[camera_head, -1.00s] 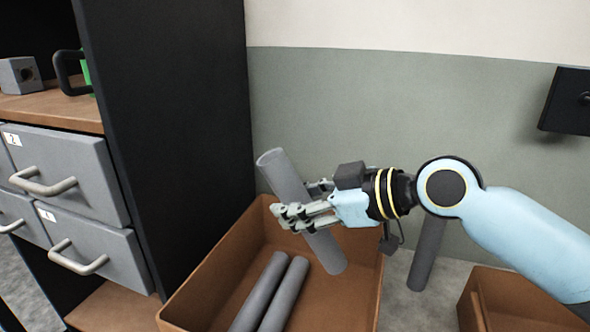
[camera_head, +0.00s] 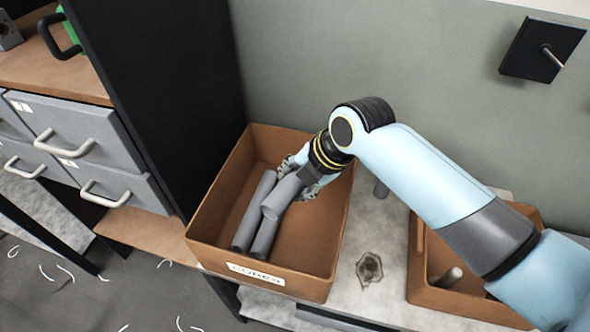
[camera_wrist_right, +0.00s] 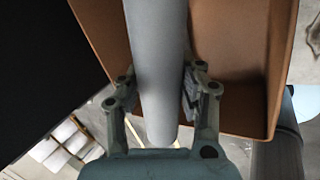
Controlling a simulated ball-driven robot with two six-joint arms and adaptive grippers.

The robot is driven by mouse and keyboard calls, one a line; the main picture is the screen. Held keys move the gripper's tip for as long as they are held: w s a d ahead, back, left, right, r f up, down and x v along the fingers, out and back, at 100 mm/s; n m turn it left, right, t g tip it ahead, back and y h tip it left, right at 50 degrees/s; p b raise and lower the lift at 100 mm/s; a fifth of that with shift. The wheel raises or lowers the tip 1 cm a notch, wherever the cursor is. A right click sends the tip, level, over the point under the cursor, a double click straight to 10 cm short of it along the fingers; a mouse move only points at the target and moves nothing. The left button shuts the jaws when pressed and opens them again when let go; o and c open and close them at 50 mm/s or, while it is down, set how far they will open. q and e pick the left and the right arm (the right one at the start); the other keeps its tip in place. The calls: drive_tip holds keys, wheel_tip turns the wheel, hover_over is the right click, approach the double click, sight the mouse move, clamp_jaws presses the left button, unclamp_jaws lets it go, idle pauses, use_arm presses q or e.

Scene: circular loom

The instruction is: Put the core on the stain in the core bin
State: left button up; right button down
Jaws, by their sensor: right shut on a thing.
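A grey cylindrical core (camera_head: 281,194) is in my right gripper (camera_head: 300,180), inside the brown core bin (camera_head: 322,288) with a label reading like "CORES" on its front. In the right wrist view the core (camera_wrist_right: 160,65) lies between the two fingers of the gripper (camera_wrist_right: 160,95). Two more grey cores (camera_head: 254,212) lie in the bin, partly under or beside the held one; whether they touch it I cannot tell. A dark brown stain (camera_head: 369,268) on the pale surface right of the bin has no core on it. My left gripper is not in view.
A second brown bin (camera_head: 418,285) with a pale rod in it stands at the right. A black cabinet side (camera_head: 165,100) and grey drawers (camera_head: 85,140) stand left.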

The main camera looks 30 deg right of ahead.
sight(291, 231)
wheel_tip(291, 231, down, 18)
drive_tip(key=b, duration=1.2)
drive_tip(key=shift+f, duration=0.2)
drive_tip(key=shift+s+f+b, duration=0.2)
drive_tip(key=shift+f+b, duration=0.15)
drive_tip(key=c, duration=1.1)
unclamp_jaws()
drive_tip(key=o, duration=0.4)
drive_tip(key=shift+w+f, duration=0.1)
drive_tip(key=shift+w, duration=0.1)
drive_tip(key=shift+s, duration=0.1)
